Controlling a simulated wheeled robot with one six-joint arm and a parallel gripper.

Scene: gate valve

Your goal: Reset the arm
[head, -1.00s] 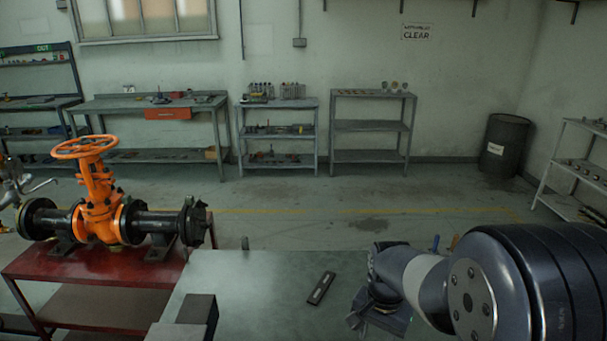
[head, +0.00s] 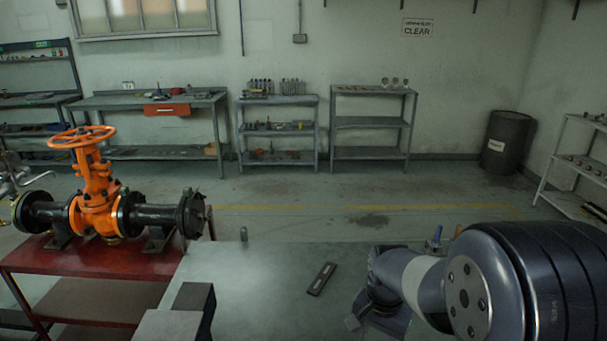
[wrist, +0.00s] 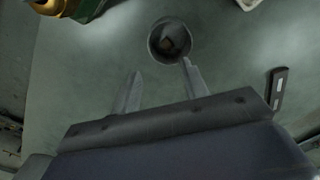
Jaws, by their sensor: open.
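My gripper (wrist: 160,85) shows in the wrist view with its two fingers spread apart and nothing between them. It is above the grey-green table top (head: 255,300). A round dark cup-like thing (wrist: 170,41) lies just beyond the fingertips; I cannot tell what it holds. In the head view my arm is folded at the lower right, and its links hide the gripper's fingers. The orange gate valve (head: 97,205) with its handwheel (head: 85,141) stands on the red table (head: 100,260) at left, apart from my arm.
A flat dark bar (head: 321,279) lies on the table; it also shows in the wrist view (wrist: 278,89). Grey blocks (head: 193,302) stand at the table's front left. A small cylinder (head: 243,234) stands at the far edge. Shelves and a dark barrel (head: 505,142) line the back.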

